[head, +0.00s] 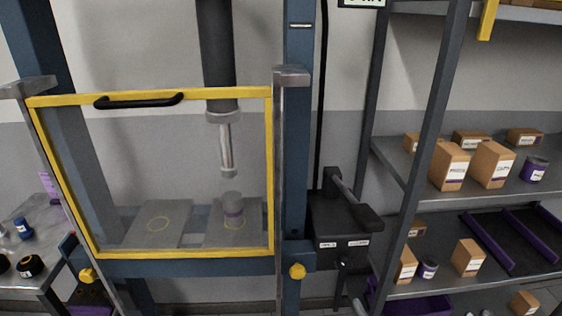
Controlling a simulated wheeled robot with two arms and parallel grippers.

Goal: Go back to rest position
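Neither of my grippers shows in the head view, and no part of my arms can be made out. In front of me stands a blue press frame (298,180) with a yellow-edged clear guard (150,254) across its opening. The guard has a black handle (138,101) near its top edge.
A black box with a lever (340,220) is fixed to the press's right side. Right of it, a metal shelf rack (432,140) holds several cardboard boxes (449,166) and purple-labelled cans (534,170). At the left edge, a grey table (40,275) carries small dark parts (30,266).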

